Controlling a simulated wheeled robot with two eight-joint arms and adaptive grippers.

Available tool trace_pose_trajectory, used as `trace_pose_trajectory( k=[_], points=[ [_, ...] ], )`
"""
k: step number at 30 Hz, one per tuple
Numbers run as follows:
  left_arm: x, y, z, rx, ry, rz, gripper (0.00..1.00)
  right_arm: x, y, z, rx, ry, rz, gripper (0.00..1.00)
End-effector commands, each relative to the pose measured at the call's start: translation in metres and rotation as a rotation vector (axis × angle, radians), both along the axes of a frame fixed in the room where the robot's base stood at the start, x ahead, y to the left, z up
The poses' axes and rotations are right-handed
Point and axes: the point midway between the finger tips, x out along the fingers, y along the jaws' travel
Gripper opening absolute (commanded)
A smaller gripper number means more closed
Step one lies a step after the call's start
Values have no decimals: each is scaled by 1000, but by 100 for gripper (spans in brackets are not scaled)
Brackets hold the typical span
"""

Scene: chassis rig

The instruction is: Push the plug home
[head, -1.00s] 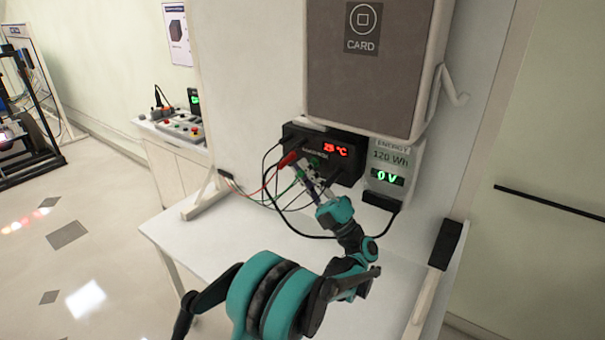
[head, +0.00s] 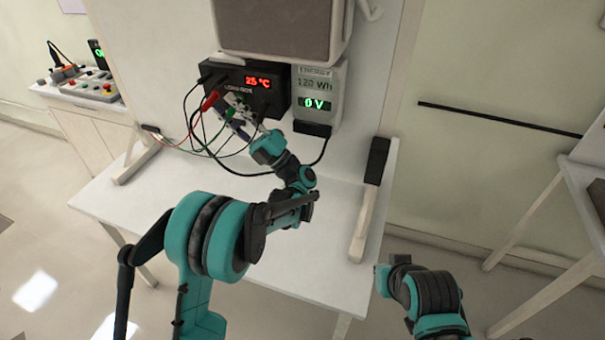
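A black box (head: 273,98) with a red "25 °C" display is mounted on the white panel. Several plugs with cables enter its front: a red plug (head: 210,101), a green plug (head: 230,113) and a black one (head: 206,78). My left gripper (head: 238,122) is at the lower front of the box, close to the plugs. Its fingers are small and partly hidden by the wrist, so I cannot tell whether they are shut on a plug. Part of my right arm shows at the lower right, and its gripper is not in view.
Loose cables hang below the box. The white table (head: 325,225) is mostly clear. A side bench (head: 85,88) with controls stands at left.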

Motion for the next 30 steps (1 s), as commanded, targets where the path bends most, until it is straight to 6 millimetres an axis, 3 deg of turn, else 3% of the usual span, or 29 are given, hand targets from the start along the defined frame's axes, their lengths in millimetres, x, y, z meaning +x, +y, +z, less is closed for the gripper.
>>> trace_pose_trajectory(
  k=[5, 6, 14, 23, 30],
  points=[
    [-26, 10, 1, 0, -1, 1, 36, 0, 0, 2, 0, 0, 0, 0],
    [-27, 10, 3, 0, 0, 0, 36, 0, 0, 10, 0, 0, 0, 0],
    [-78, 28, 0, 0, -1, 1, 36, 0, 0, 8, 0, 0, 0, 0],
    [-29, 34, -29, 91, 279, 37, 36, 0, 0, 31, 0, 0, 0, 0],
    [0, 20, -63, 214, 625, 14, 36, 0, 0, 48, 0, 0, 0, 0]
  ],
)
